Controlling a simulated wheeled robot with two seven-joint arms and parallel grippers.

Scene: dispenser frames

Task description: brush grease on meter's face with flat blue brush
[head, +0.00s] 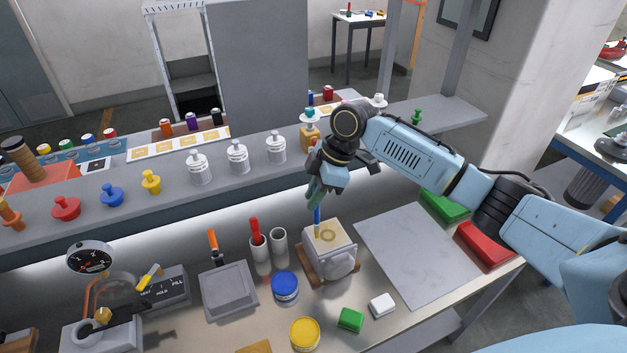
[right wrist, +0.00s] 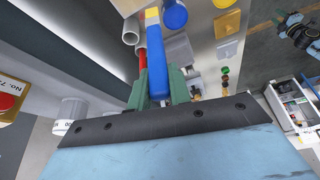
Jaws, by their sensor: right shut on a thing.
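My right gripper (head: 318,190) is shut on the blue brush (head: 317,215), which points down. In the right wrist view, its blue handle (right wrist: 156,70) sits between the green fingers (right wrist: 157,88). A pale box-shaped meter body (head: 343,264) rests on a brown wooden stand, its pale top face (head: 340,229) turned up and marked with a tan ring. The brush's lower end is at the left part of this face; I cannot tell whether it touches. My left gripper is not in view.
Two upright holders (head: 279,246) stand left of the meter, one with a red-handled tool (head: 256,228). A blue-lidded tin (head: 285,284) and a yellow-lidded tin (head: 305,333) stand in front. A round gauge (head: 90,257) is at far left. A grey mat (head: 415,255) lies clear at right.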

